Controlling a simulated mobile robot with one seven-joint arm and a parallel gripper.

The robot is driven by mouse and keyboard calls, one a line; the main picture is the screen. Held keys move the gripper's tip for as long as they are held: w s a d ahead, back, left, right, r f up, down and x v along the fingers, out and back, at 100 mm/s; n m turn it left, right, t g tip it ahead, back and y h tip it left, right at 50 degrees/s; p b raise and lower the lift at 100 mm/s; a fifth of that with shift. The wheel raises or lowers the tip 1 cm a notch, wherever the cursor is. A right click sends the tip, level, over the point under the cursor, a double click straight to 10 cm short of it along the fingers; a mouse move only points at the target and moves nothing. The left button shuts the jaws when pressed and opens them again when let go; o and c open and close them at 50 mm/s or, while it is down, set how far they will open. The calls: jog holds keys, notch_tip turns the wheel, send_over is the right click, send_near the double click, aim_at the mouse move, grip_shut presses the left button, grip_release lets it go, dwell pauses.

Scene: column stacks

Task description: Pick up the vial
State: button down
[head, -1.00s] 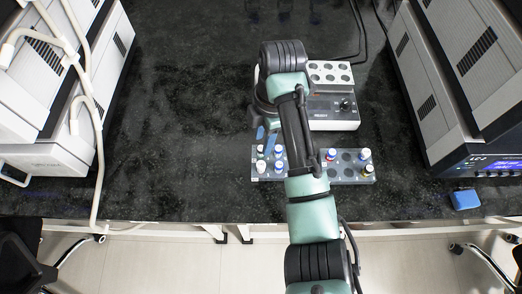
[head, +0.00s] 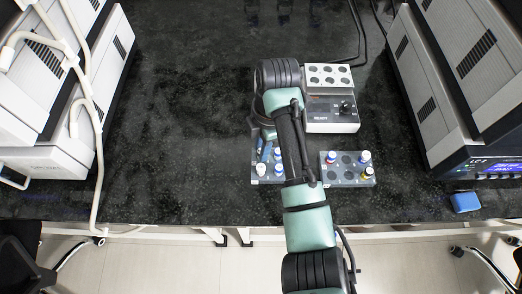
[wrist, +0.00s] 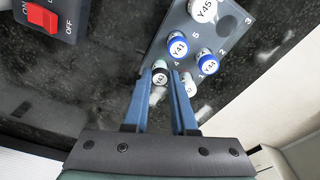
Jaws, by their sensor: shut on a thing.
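My gripper (wrist: 162,80) has two blue fingers, shut on a vial with a black cap (wrist: 159,78) labelled Y43 in the wrist view. The vial is at the corner of a grey rack (wrist: 213,52); I cannot tell whether it is still seated in its hole. In the head view my gripper (head: 265,152) is over the left rack (head: 257,181), and the held vial is hidden there. Blue-capped vials Y41 (wrist: 177,48) and Y44 (wrist: 207,62) stand in the rack near the fingers. A white-capped vial (wrist: 189,84) is just right of the right finger.
A second rack (head: 349,181) with a few vials stands to the right. A device with a knob (head: 332,116) and a holed block (head: 329,76) stands behind. Large grey instruments flank both sides. A blue block (head: 465,201) lies at the right front. The left counter is clear.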

jog(key=shift+r, duration=0.1)
notch_tip(320, 180, up, 10)
jog(key=p, duration=0.3)
jog(key=shift+p, duration=0.35)
